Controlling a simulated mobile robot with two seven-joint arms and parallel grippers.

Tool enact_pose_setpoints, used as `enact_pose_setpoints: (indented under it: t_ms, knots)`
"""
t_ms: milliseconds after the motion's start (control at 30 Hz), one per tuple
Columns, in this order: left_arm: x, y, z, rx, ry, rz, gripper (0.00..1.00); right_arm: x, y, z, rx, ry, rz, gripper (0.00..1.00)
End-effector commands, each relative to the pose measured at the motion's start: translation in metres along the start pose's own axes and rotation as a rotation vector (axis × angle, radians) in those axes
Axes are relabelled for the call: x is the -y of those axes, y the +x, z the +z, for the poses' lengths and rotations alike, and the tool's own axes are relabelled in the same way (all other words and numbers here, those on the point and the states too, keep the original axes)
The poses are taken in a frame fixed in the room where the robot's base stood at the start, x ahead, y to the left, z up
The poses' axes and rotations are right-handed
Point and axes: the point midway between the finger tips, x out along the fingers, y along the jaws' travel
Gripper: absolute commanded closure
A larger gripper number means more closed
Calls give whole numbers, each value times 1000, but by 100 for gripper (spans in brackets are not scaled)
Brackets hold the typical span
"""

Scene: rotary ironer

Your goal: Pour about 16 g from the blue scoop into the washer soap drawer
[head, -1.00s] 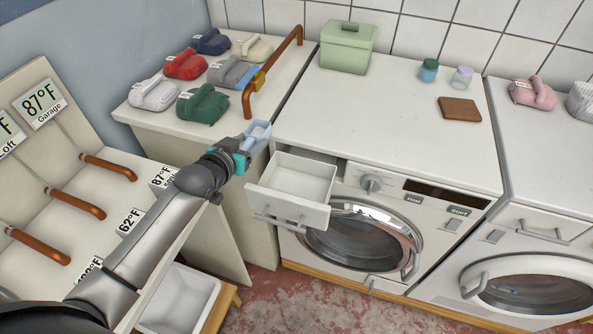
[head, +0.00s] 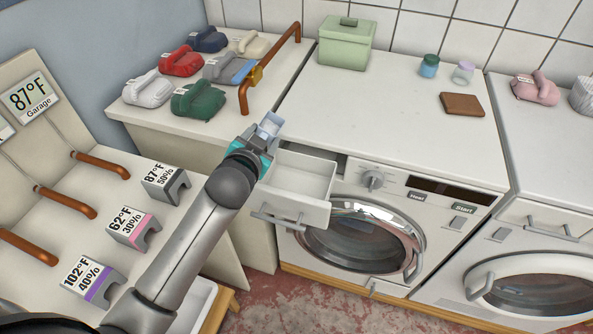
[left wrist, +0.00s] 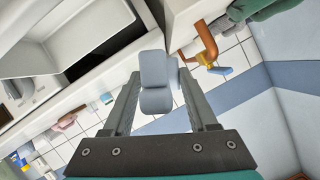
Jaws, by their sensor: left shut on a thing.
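The pale blue scoop (head: 270,125) is in my left gripper (head: 262,140), at the back left corner of the open soap drawer. In the left wrist view the scoop (left wrist: 155,75) sits between the two fingers, which are shut on it. The white soap drawer (head: 300,183) is pulled out from the washer (head: 345,235) and its inside looks empty from here. It also shows at the upper left of the left wrist view (left wrist: 85,45). The scoop's contents and exact tilt cannot be made out. My right gripper is not in view.
A green box (head: 345,45), two small jars (head: 429,66) and a brown block (head: 461,104) stand on the washer top, otherwise clear.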

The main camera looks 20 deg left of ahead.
Motion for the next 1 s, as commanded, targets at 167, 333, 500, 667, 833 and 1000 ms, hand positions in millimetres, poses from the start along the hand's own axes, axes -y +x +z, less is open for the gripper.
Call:
enact_pose_setpoints:
  t_ms: [167, 333, 500, 667, 833, 1000]
  knots:
    - [-11, 0, 0, -4, 81, -33, 96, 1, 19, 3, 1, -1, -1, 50]
    - [-22, 1, 2, -2, 159, -66, 96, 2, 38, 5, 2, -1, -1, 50]
    - [-26, 0, -2, -4, 239, -100, 96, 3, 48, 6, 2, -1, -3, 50]
    - [-28, -2, -4, -2, 313, -131, 96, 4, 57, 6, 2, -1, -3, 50]
    - [-28, -2, -7, -2, 393, -164, 96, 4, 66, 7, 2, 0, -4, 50]
    - [-28, -3, -9, -3, 471, -197, 96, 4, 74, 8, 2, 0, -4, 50]
